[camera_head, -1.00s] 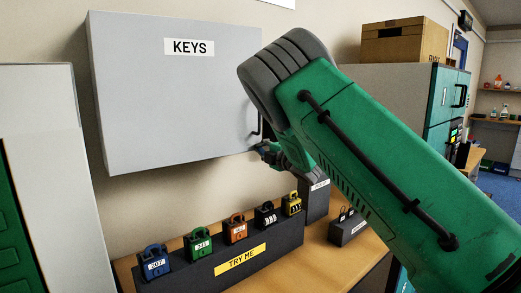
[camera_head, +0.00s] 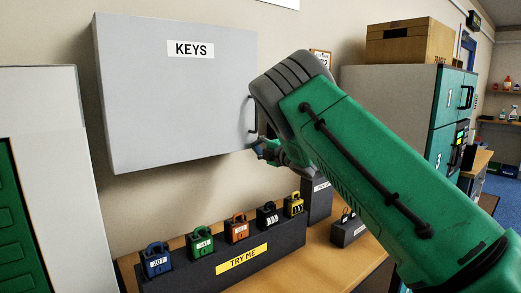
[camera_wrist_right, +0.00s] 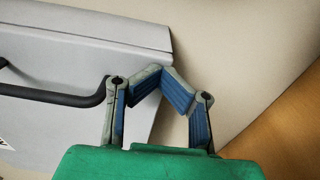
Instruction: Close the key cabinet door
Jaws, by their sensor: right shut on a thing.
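The grey key cabinet door (camera_head: 180,105), labelled KEYS, hangs on the wall at the left of the head view. It looks flat against the cabinet box, but I cannot tell if a small gap is left at its right edge. Its dark bar handle (camera_head: 251,115) is near that edge and also shows in the right wrist view (camera_wrist_right: 55,96). My right gripper (camera_head: 262,150) is at the handle's lower end. In the wrist view its blue-padded fingers (camera_wrist_right: 168,85) come together by the door's corner, the handle meeting one finger. The exact grip spot is hidden. My left gripper is out of view.
A dark TRY ME stand (camera_head: 225,265) with several coloured padlocks is on the wooden bench (camera_head: 318,258) below the cabinet. A small black box (camera_head: 347,233) is beside it. A grey-and-green cabinet (camera_head: 400,100) with a cardboard box (camera_head: 408,42) on top stands at the right.

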